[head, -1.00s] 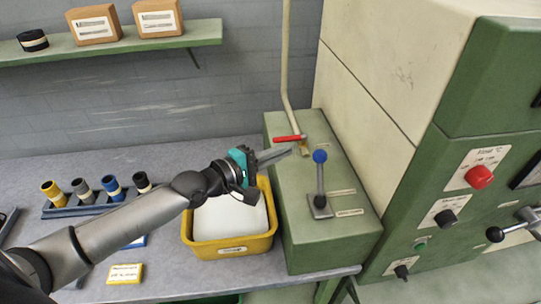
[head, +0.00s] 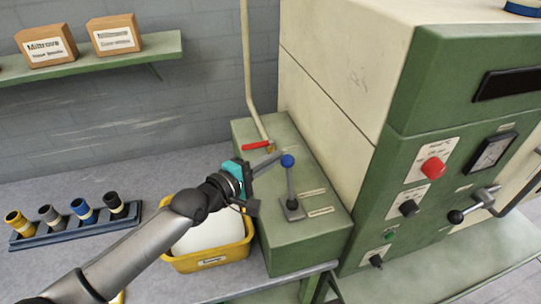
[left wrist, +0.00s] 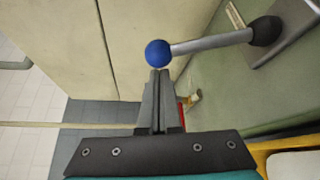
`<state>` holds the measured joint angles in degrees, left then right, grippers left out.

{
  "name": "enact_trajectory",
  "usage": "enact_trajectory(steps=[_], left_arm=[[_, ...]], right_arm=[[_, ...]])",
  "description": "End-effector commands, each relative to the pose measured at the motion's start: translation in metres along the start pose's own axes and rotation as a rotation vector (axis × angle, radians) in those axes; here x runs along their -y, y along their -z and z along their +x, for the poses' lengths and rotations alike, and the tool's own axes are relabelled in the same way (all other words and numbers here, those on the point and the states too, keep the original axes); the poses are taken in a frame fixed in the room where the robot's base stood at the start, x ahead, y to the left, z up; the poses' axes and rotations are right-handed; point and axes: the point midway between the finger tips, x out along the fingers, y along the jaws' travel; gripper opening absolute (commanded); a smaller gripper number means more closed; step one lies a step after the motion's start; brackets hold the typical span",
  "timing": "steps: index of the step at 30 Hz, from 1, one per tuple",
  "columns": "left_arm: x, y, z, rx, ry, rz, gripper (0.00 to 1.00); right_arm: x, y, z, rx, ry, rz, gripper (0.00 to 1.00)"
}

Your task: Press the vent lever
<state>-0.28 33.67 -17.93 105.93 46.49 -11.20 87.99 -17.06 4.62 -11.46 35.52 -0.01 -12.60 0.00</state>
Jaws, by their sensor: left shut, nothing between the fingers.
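The lever with a blue ball knob (head: 288,160) stands upright on a grey base on top of the green box (head: 300,232). My left gripper (head: 278,157) is shut and empty, with its fingertips right beside the knob in the head view. In the left wrist view the shut fingertips (left wrist: 160,75) sit just below the blue knob (left wrist: 158,53) in the picture; I cannot tell whether they touch it. The lever's rod (left wrist: 210,43) runs right from the knob to a dark base joint. My right gripper is not in view.
A red-handled valve (head: 257,146) on a pipe stands behind my left fingers. A yellow bin (head: 205,262) is below my wrist. The cream and green machine with knobs (head: 432,168) rises to the right. A rack of coloured tubes (head: 75,232) is at left.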

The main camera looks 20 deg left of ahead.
Motion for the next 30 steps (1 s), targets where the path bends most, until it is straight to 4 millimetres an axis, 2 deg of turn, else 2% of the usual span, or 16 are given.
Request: enact_trajectory(steps=[30], left_arm=[[-0.004, -0.016, -0.009, 0.003, -0.078, 0.13, 0.0]], right_arm=[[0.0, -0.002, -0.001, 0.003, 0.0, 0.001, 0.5]])
